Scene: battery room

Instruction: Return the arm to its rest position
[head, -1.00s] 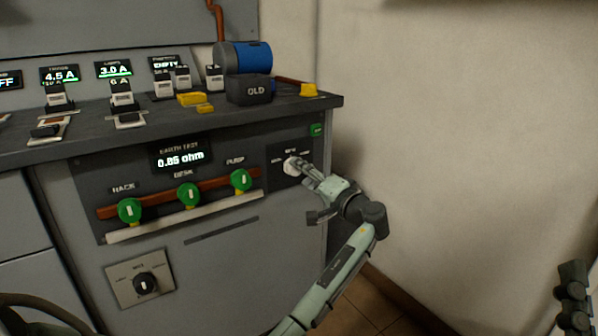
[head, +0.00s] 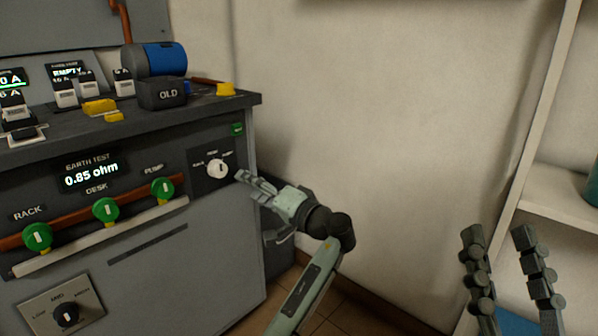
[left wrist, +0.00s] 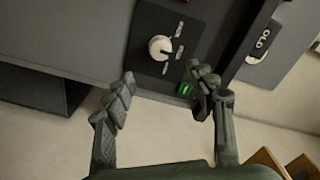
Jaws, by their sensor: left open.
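My left gripper (head: 256,182) is in front of the right end of the grey cabinet, just right of the white rotary knob (head: 217,168), with a small gap in the picture. In the left wrist view the left gripper (left wrist: 165,88) has its fingers spread, with nothing between them. The knob (left wrist: 160,48) shows there beyond the fingertips, clear of both. My left arm reaches up from the bottom of the head view. My right gripper (head: 497,235) is at the lower right with its two fingers apart and empty.
The cabinet (head: 175,265) carries green knobs, one of them labelled PUMP (head: 163,188), and an earth test display (head: 91,174) reading 0.85 ohm. A black block marked OLD (head: 162,94) sits on its top. Bare wall fills the middle; a white shelf (head: 560,212) stands at right.

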